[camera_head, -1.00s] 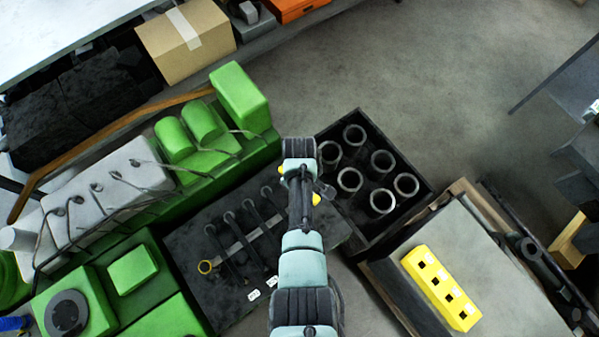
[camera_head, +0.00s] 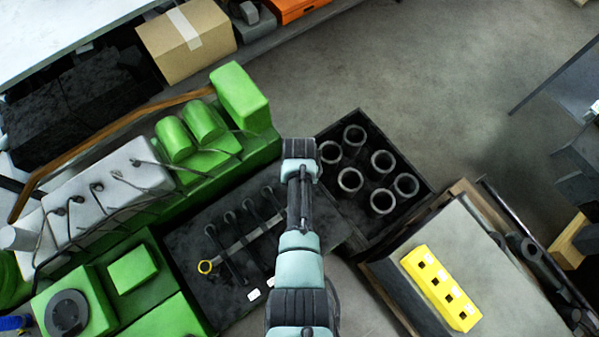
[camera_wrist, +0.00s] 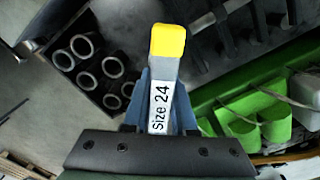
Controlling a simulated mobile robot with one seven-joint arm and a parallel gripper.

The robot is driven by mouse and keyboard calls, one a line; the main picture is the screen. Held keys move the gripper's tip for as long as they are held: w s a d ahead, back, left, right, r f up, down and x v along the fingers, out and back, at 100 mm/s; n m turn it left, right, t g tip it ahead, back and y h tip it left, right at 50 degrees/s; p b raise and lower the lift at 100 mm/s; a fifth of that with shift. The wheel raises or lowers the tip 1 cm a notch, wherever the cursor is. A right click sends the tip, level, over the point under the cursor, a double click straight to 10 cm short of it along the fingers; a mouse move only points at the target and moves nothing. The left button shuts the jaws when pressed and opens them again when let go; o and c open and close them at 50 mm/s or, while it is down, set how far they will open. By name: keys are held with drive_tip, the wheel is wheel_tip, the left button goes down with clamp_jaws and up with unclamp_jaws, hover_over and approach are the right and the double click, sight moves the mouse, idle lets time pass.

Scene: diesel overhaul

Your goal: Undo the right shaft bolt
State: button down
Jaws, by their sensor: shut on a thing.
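My gripper (camera_wrist: 162,88) is shut on a flat grey tool handle (camera_wrist: 162,85) with a yellow end and a "Size 24" label, in the wrist view. The tool's working end is hidden. In the head view my arm covers the gripper and the held tool. The green engine block (camera_head: 255,155) with its grey part (camera_head: 105,185) stands at the left; it also shows green at the right of the wrist view (camera_wrist: 262,115). I cannot make out the right shaft bolt in either view.
A black crate (camera_head: 432,190) holds several cylinder sleeves. A yellow block (camera_head: 440,288) sits on a grey bench (camera_head: 395,300). Floor (camera_head: 400,80) is clear behind the crate.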

drive_tip(key=m, duration=0.5)
drive_tip(key=shift+m, duration=0.3)
drive_tip(key=m, duration=0.4)
drive_tip(key=shift+m, duration=0.4)
